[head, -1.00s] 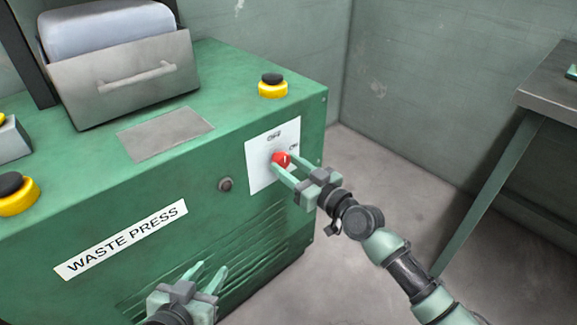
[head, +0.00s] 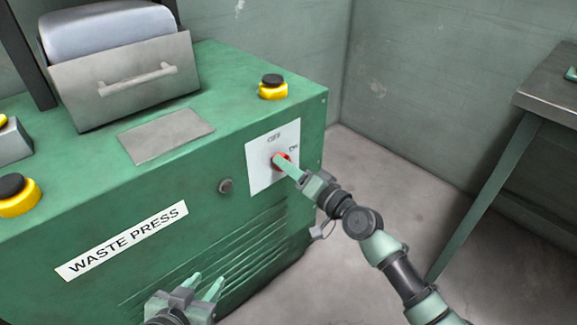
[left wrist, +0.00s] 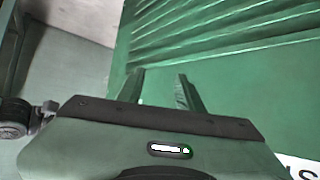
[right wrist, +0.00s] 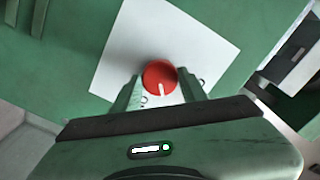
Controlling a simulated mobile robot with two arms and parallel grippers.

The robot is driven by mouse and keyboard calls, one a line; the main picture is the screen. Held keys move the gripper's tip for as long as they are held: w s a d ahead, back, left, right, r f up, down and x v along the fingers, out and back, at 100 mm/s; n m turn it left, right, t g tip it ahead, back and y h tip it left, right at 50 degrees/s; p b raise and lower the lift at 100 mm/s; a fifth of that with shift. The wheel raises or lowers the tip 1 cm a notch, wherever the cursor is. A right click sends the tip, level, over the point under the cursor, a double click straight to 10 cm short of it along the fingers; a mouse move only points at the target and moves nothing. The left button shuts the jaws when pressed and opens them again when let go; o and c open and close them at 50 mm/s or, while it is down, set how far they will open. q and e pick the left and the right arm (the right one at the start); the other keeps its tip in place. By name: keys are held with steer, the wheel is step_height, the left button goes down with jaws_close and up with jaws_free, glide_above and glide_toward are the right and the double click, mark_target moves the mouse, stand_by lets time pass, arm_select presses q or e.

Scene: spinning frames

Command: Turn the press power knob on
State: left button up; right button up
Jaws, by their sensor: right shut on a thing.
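The red power knob (head: 287,155) sits on a white plate (head: 262,176) on the green press front, with OFF and ON lettering above it. My right gripper (right wrist: 162,88) is shut on the knob, one finger on each side in the right wrist view. There the red knob (right wrist: 158,72) shows a white mark pointing down the picture, between the fingers. In the head view a finger hides much of the knob, and its mark cannot be seen. My left gripper (head: 204,282) is open and empty, before the lower louvres of the press.
The press (head: 110,190) carries yellow-and-black buttons (head: 273,88) on top and a small round dark fitting (head: 226,186) left of the plate. A metal table (head: 548,100) stands at the right. Floor between press and table is clear.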

arm_select(q)
steer(key=s+a+f+g+y+p, duration=0.1)
steer(key=s+a+f+g+p, duration=0.1)
steer(key=s+f+g, duration=0.3)
steer(key=shift+s+a+f+y, duration=0.3)
steer(key=shift+s+a, duration=0.25)
steer(key=shift+s, duration=1.45)
arm_select(e)
steer(key=shift+f+m, duration=0.1)
steer(key=shift+m, duration=3.9)
steer(key=o, duration=1.4)
